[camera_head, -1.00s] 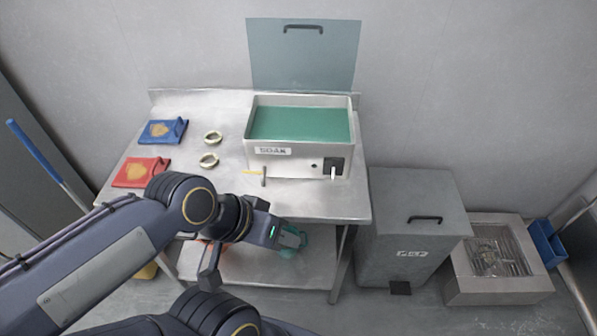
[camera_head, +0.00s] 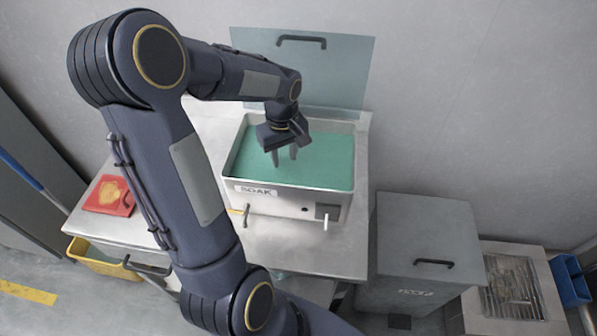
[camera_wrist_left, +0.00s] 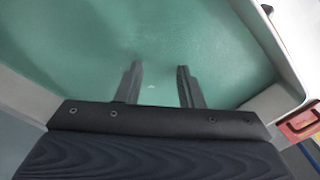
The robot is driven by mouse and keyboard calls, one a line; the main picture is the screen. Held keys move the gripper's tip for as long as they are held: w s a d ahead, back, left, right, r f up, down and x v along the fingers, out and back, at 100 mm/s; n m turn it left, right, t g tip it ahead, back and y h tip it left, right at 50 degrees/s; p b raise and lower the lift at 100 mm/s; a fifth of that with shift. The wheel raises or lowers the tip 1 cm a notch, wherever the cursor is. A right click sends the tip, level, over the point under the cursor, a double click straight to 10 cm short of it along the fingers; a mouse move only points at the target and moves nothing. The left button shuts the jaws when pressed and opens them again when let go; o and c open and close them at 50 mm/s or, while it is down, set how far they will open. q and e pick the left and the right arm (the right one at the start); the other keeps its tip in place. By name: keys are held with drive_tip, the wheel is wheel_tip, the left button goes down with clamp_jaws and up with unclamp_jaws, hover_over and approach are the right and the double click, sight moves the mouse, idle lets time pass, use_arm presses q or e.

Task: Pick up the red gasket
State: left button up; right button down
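I cannot make out a red gasket in either view. The open steel tank labelled SOAK (camera_head: 275,199) stands on the steel table and holds green liquid (camera_head: 325,165). My left gripper (camera_head: 284,157) points down over the tank, inside its rim. In the left wrist view its two fingers (camera_wrist_left: 159,70) are apart with nothing between them, and green liquid (camera_wrist_left: 85,50) fills the background. I cannot tell whether the fingertips touch the liquid. A small pale speck (camera_wrist_left: 151,86) shows between the fingers. My right gripper is not in view.
A red pad with an orange emblem (camera_head: 110,195) lies at the table's left. The tank's raised lid (camera_head: 345,65) stands behind. A grey bin (camera_head: 425,235) and a steel basin with a grate (camera_head: 512,290) stand right. A yellow container (camera_head: 100,262) is below left.

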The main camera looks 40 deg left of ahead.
sight(285, 177)
use_arm(q)
wheel_tip(285, 177, down, 8)
drive_tip(key=shift+w+r+p, duration=0.1)
drive_tip(key=shift+p, duration=0.65)
clamp_jaws()
